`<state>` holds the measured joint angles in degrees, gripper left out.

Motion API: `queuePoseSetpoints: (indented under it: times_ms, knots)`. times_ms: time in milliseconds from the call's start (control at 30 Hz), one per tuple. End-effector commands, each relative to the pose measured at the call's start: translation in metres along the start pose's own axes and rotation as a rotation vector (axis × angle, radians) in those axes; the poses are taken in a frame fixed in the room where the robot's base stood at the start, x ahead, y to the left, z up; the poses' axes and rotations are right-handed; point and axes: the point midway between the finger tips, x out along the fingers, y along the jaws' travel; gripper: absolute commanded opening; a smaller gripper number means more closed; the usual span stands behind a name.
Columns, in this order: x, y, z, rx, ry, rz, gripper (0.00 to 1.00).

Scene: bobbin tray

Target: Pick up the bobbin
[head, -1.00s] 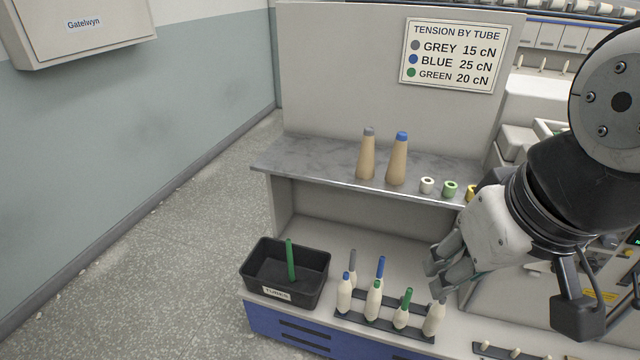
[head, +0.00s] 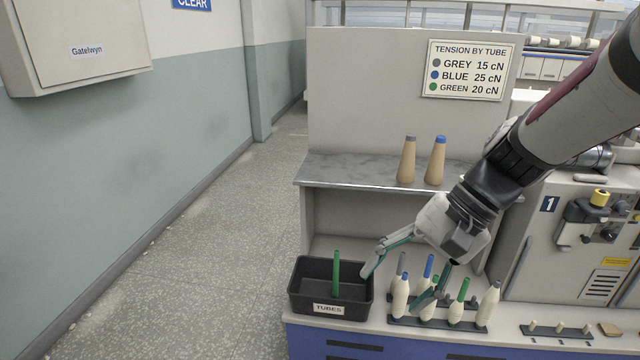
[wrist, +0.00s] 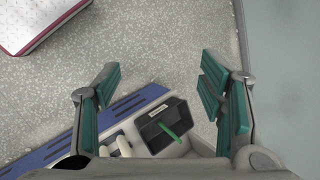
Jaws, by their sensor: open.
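Several cream-wound bobbins stand in a dark peg tray (head: 440,322) on the bench. The leftmost bobbin (head: 400,298) has a blue tip, another bobbin (head: 458,308) has a long green tube top, and the rightmost bobbin (head: 488,305) looks plain or grey-tipped. My gripper (head: 397,284) is open and empty, above and just in front of the tray's left part. One finger partly hides a middle bobbin. In the wrist view, pale bobbins (wrist: 122,146) show low between the spread fingers.
A black TUBES box (head: 330,312) holding a green tube (head: 336,272) stands left of the tray. The shelf (head: 345,170) above carries two tan cones (head: 407,160). A tension sign (head: 468,70) hangs behind. A machine (head: 590,235) stands right. The floor at left is clear.

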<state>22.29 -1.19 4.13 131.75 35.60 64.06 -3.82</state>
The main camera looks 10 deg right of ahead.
Motion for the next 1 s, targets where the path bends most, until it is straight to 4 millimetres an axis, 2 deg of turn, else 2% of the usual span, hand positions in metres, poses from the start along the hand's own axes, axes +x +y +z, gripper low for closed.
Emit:
queuePoseSetpoints:
  times_ms: [33, 267, 367, 533, 667, 767, 900, 1000]
  knots:
    - [0.016, 0.003, -0.024, 0.069, -0.034, -0.051, 0.63]
    - [0.059, 0.009, -0.117, 0.358, -0.152, -0.327, 0.63]
    - [0.075, 0.019, -0.162, 0.483, -0.189, -0.459, 0.63]
    - [0.104, 0.052, -0.24, 0.698, -0.229, -0.698, 0.63]
    - [0.126, 0.092, -0.299, 0.862, -0.24, -0.893, 0.63]
    - [0.145, 0.13, -0.342, 0.988, -0.238, -1.046, 0.63]
    - [0.175, 0.195, -0.395, 1.161, -0.213, -1.265, 0.63]
    - [0.197, 0.242, -0.423, 1.275, -0.187, -1.408, 0.63]
